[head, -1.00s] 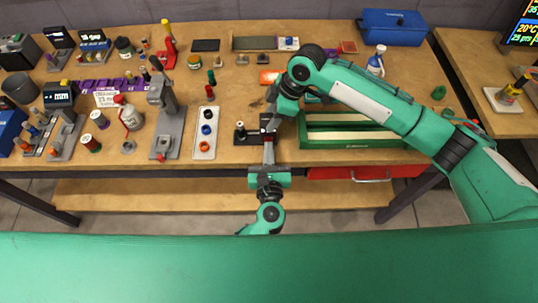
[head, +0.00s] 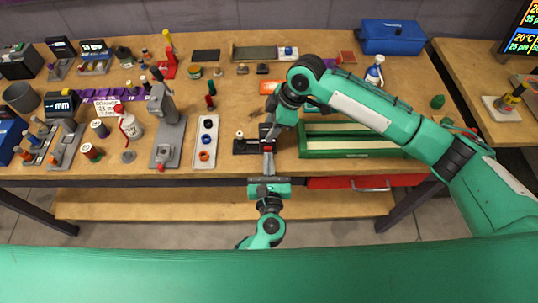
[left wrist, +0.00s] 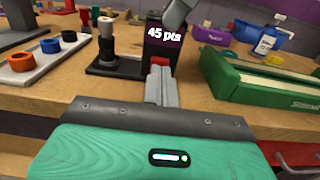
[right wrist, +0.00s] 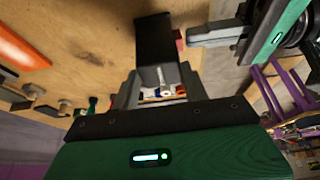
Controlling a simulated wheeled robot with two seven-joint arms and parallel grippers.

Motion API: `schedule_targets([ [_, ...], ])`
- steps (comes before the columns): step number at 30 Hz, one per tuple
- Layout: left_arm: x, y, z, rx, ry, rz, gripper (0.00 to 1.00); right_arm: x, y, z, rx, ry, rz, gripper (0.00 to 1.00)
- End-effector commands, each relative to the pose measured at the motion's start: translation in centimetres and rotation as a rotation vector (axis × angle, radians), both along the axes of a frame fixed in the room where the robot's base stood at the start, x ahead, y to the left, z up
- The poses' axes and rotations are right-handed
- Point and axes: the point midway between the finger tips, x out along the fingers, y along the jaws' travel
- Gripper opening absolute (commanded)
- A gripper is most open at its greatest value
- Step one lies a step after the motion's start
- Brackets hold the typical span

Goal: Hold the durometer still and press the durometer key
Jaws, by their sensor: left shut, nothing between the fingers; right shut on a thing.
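The durometer (left wrist: 163,36) is a black upright box reading "45 pts" in the left wrist view, with a red key (left wrist: 159,61) low on its front. A black base with a dark and pale post (left wrist: 107,48) stands just left of it. My right gripper (right wrist: 153,82) is shut on the durometer (right wrist: 155,38), gripping its sides. My left gripper (left wrist: 161,72) is shut and empty, its fingertips right at the red key; I cannot tell whether they touch it. In the head view, my left gripper (head: 268,150) is in front of the durometer (head: 266,131), which is partly hidden by my arms.
A green tray (head: 350,155) is close on the right. A grey plate with coloured rings (head: 205,150) and a grey press stand (head: 168,135) are on the left. A blue toolbox (head: 393,35) is at the back right. The table edge is just in front.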

Motion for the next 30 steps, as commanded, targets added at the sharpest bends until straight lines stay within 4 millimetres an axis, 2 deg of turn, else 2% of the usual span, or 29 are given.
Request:
schedule_targets([
  [1,-1.3,-0.1,-0.2,-0.001,0.005,-0.002,0.00,-0.4,0.0,-0.7,-0.005,0.012,0.002,0.00],
  [6,-5.4,-0.2,-0.3,0.000,0.006,-0.004,0.00,-0.3,-0.1,-0.7,-0.006,0.011,0.000,0.00],
  [13,-9.9,-0.2,-0.3,-0.001,0.005,-0.005,0.00,-0.2,-0.2,-0.8,-0.008,0.010,-0.002,0.00],
  [18,-11.4,-0.2,-0.2,-0.001,0.004,-0.004,0.00,-0.2,-0.2,-0.8,-0.009,0.009,-0.003,0.00],
  [28,-11.7,-0.2,-0.2,-0.002,0.003,-0.004,0.00,-0.1,-0.3,-0.8,-0.011,0.008,-0.004,0.00],
  [29,-11.7,-0.2,-0.2,-0.002,0.003,-0.004,0.00,-0.1,-0.3,-0.8,-0.011,0.008,-0.004,0.49],
  [30,-11.7,-0.2,-0.2,-0.002,0.003,-0.004,0.00,-0.1,-0.3,-0.8,-0.011,0.008,-0.004,0.57],
])
